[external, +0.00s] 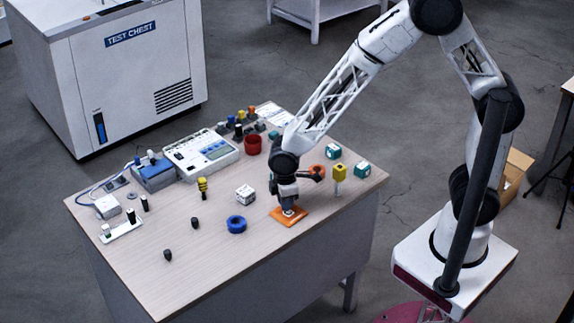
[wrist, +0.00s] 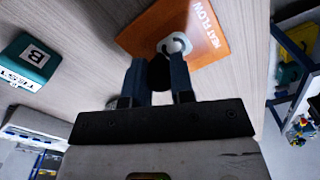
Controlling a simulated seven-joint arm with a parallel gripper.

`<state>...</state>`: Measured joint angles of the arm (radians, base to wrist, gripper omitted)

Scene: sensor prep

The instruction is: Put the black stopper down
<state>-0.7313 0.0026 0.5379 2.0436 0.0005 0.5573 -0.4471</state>
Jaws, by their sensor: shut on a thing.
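My gripper (external: 288,206) points down over the orange plate (external: 291,222) near the table's right front edge. In the wrist view its two fingers (wrist: 158,78) are shut on the black stopper (wrist: 158,70), which is mostly hidden between them. The orange plate also shows in the wrist view (wrist: 150,28), marked HEAT FLOW, with a pale ring (wrist: 176,44) just beyond the stopper. I cannot tell whether the stopper touches the plate. In the external view the held stopper is hidden by the gripper.
A blue ring (external: 237,224), a white cube (external: 245,194) and a yellow block on a stand (external: 339,173) are near the plate. Teal blocks (external: 362,170), a red cup (external: 252,144) and an orange ring (external: 317,171) stand behind.

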